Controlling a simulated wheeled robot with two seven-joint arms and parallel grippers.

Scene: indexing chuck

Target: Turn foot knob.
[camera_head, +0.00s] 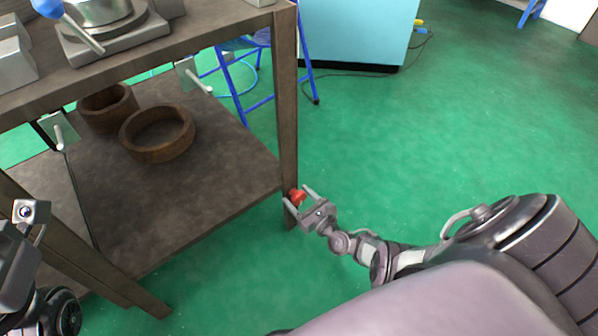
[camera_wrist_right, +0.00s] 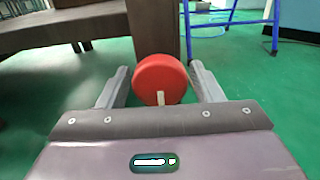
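The foot knob (camera_head: 297,196) is a small red round knob low on the table's near right leg (camera_head: 286,110). In the right wrist view the red knob (camera_wrist_right: 161,80) faces me, with a short pale mark at its lower middle. My right gripper (camera_head: 299,200) is open, with one finger on each side of the knob. In the wrist view its fingers (camera_wrist_right: 160,85) stand apart, with a gap to the knob on both sides. My left gripper (camera_head: 28,212) is partly in view at the left edge, away from the knob; its fingers do not show clearly.
The brown table has a lower shelf (camera_head: 200,205) holding two rusty rings (camera_head: 158,134). A chuck on a grey base (camera_head: 112,38) sits on top. A blue stool (camera_head: 243,85) and a light blue cabinet (camera_head: 357,35) stand behind. Green floor (camera_head: 480,110) is open to the right.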

